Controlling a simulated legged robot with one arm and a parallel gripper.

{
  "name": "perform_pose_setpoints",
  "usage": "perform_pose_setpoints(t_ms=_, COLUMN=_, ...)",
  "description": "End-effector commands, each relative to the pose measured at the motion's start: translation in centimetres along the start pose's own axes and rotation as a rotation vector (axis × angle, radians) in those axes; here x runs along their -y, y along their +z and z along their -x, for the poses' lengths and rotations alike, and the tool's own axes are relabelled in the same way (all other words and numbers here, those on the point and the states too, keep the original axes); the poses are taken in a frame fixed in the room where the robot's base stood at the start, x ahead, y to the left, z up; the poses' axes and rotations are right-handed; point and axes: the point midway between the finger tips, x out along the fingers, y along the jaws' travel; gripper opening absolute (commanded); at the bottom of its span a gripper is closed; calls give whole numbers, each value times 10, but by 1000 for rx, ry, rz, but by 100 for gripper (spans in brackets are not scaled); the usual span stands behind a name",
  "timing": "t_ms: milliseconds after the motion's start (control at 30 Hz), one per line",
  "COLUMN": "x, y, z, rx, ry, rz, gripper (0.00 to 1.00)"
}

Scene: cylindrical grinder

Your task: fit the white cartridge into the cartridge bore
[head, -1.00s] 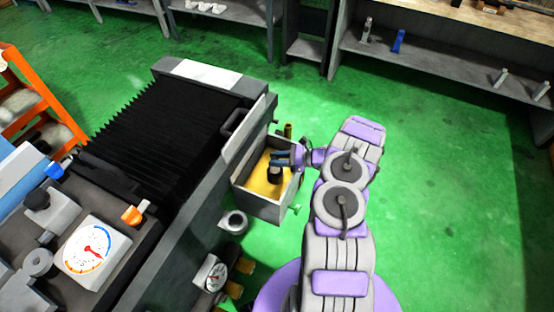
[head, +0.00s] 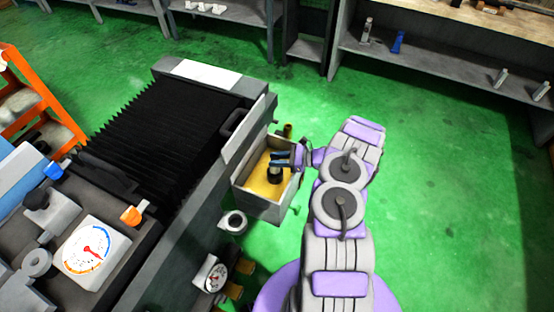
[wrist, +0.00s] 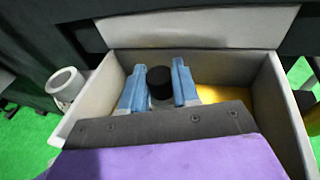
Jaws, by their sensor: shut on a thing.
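My gripper (head: 281,158) reaches into an open grey box (head: 262,208) on the machine's side. In the wrist view its two blue fingers (wrist: 158,67) are shut on a short piece with a round black top (wrist: 159,80). The piece also shows in the head view (head: 274,175), upright inside the box. Its lower part is hidden, so I cannot tell whether it is the white cartridge. A pale hollow cylinder (head: 233,222) with a round opening is outside the box; it also shows at left in the wrist view (wrist: 65,84). I cannot tell whether it is the cartridge bore.
The box has a yellow floor (wrist: 232,100) and a raised lid (head: 246,130) on its machine side. A dial gauge (head: 211,275) is below the pale cylinder. The grinder with black bellows (head: 165,140) fills the left. Green floor (head: 450,180) is clear at right.

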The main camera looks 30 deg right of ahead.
Motion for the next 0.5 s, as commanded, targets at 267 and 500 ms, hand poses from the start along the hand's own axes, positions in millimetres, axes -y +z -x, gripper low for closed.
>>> perform_pose_setpoints(t_ms=267, x=0, y=-6, z=-2, rx=0, ry=0, rz=1, gripper=0)
perform_pose_setpoints(t_ms=500, x=0, y=-11, z=-3, rx=1, ry=0, rz=1, gripper=0)
